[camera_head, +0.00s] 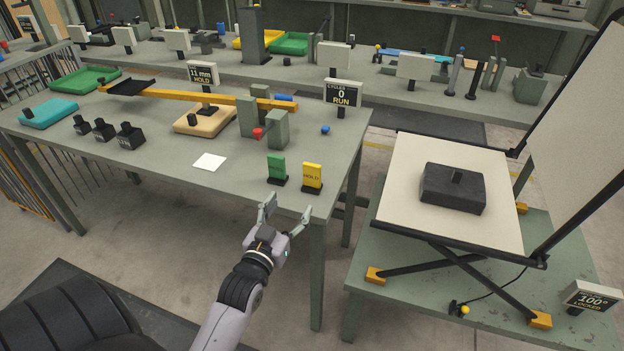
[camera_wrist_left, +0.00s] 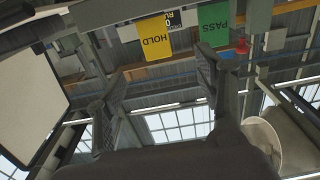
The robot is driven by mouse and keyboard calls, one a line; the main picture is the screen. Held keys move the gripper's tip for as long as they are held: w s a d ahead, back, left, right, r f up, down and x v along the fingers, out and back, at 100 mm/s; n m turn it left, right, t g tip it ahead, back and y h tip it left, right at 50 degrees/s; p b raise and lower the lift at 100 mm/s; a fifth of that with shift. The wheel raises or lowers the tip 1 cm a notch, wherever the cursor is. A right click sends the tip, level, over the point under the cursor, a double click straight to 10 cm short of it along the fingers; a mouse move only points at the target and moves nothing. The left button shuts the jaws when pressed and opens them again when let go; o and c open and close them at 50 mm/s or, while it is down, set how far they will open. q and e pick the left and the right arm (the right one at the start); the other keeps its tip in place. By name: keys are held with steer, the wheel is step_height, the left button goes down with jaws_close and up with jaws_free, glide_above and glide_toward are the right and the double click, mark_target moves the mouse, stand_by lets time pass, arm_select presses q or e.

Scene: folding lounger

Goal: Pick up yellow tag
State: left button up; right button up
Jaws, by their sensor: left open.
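The yellow tag (camera_head: 312,176), marked HOLD, stands upright in a small black base near the front right corner of the green-grey table (camera_head: 190,165). It also shows in the left wrist view (camera_wrist_left: 155,38), upside down, above and between the fingers. A green tag (camera_head: 276,166) stands just left of it; the wrist view shows it reads PASS (camera_wrist_left: 214,25). My left gripper (camera_head: 287,207) is open and empty, just in front of the table's front edge, below and apart from both tags. My right gripper is not in view.
Grey-green blocks (camera_head: 277,130) with a red knob and a small blue ball (camera_head: 325,130) stand behind. To the right, the lounger frame (camera_head: 400,205) holds a dark block (camera_head: 453,188).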

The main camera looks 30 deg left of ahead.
mark_target(311, 176)
arm_select(q)
steer(key=x, duration=0.8)
steer(key=shift+w, duration=0.25)
steer(key=x, duration=0.3)
steer(key=d+x, duration=0.1)
steer(key=x, duration=0.1)
steer(key=shift+w+a+f+p, duration=0.1)
steer(key=shift+w+p, duration=0.15)
steer(key=shift+p, duration=0.1)
steer(key=shift+c, duration=0.4)
steer(key=c, duration=1.2)
